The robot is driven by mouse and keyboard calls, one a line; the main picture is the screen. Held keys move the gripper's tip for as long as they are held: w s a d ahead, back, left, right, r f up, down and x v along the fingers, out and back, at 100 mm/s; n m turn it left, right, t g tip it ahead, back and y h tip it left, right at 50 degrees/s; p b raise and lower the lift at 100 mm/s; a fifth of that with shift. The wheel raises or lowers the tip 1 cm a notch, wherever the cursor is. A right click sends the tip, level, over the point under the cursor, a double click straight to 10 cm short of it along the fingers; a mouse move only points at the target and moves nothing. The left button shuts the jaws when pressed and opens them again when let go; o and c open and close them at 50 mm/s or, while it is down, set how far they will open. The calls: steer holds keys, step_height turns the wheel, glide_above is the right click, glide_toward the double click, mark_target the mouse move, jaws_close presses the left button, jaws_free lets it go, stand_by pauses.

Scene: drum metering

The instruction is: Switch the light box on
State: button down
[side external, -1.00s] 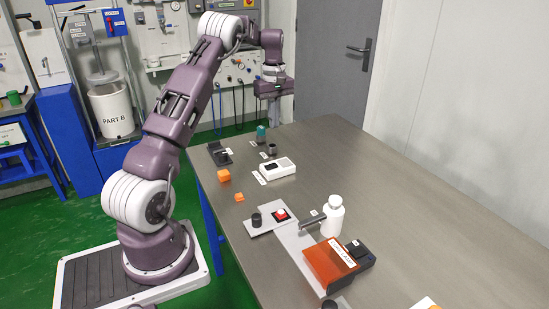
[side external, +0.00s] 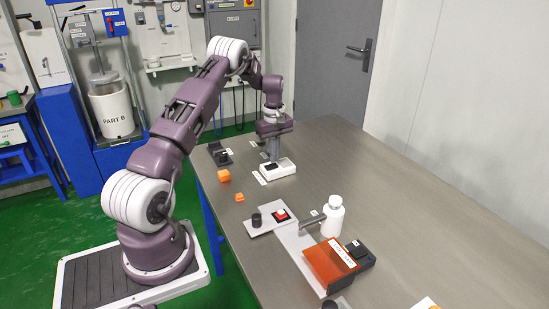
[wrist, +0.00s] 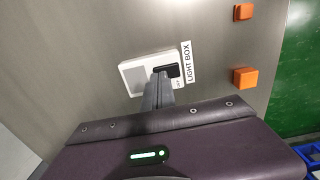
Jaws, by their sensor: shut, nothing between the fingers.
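The light box (side external: 283,170) is a small white box on the table, under my gripper in the side view. In the wrist view the light box (wrist: 124,67) has a grey panel on its left and a black rocker switch (wrist: 170,70) on its right. A "LIGHT BOX" label (wrist: 188,62) lies beside it, and a small "OFF" mark shows near the switch. My gripper (wrist: 158,76) is shut and empty, pointing down, its tips at the switch's near-left edge and hiding part of it. I cannot tell if they touch. In the side view my gripper (side external: 274,158) stands over the box.
Two orange blocks (side external: 224,176) (side external: 239,197) lie near the table's left edge. A dark device (side external: 219,153) is behind them. A plate with a red button (side external: 281,213), a white bottle (side external: 333,216) and an orange-and-black box (side external: 335,264) stand nearer. The right side of the table is clear.

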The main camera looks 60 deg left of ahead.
mark_target(270, 166)
steer(key=shift+f, duration=0.7)
steer(key=shift+f, duration=0.2)
steer(key=shift+s, duration=0.15)
steer(key=shift+s+r, duration=0.25)
steer(key=shift+s, duration=0.35)
steer(key=shift+r, duration=0.1)
step_height(270, 166, up, 14)
